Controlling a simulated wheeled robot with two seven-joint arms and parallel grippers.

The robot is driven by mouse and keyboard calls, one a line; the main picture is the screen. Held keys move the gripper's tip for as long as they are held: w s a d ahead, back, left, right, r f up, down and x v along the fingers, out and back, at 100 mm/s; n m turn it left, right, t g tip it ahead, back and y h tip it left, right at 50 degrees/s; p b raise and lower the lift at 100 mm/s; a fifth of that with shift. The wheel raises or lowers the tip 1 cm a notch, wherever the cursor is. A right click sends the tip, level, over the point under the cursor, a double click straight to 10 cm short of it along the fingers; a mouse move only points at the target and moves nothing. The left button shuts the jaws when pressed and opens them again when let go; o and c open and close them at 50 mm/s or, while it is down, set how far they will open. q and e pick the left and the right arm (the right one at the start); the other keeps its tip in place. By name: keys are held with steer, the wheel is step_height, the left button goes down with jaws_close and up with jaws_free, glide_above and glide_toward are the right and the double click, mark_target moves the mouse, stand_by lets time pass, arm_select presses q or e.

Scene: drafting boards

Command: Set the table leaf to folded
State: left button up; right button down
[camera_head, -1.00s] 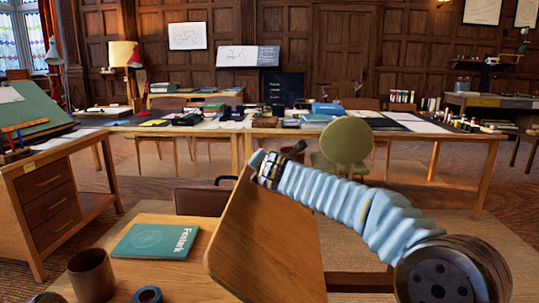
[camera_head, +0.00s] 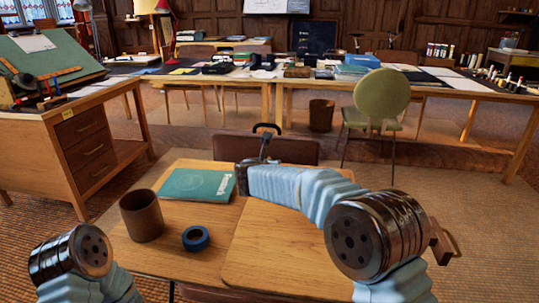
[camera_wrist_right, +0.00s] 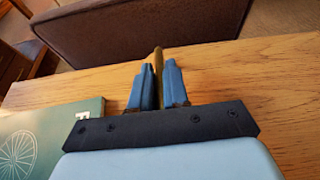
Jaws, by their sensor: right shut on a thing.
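The table leaf (camera_head: 275,245) lies flat over the right part of the wooden tabletop (camera_head: 160,255), its rounded left corner resting on the top. My right gripper (camera_head: 265,148) is at the leaf's far edge. In the right wrist view its blue fingers (camera_wrist_right: 157,82) are closed on a thin brownish-gold piece, which looks like part of the leaf; the sleeve hides part of the leaf in the head view. My left arm shows at the lower left, but its gripper is out of view.
A teal book (camera_head: 197,185), a brown cup (camera_head: 141,215) and a blue tape roll (camera_head: 195,238) are on the table, left of the leaf. A brown case (camera_head: 290,150) stands just behind. A green chair (camera_head: 381,100) is farther back. A drawer desk (camera_head: 80,145) is at left.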

steer(key=shift+f+h, duration=0.3)
steer(key=shift+f, duration=0.45)
steer(key=c, duration=1.2)
jaws_free()
steer(key=shift+s+a+r, duration=0.1)
steer(key=shift+r, duration=0.15)
step_height(320, 180, up, 5)
steer(key=b, duration=0.2)
glide_above(257, 203)
steer(key=shift+f, duration=0.1)
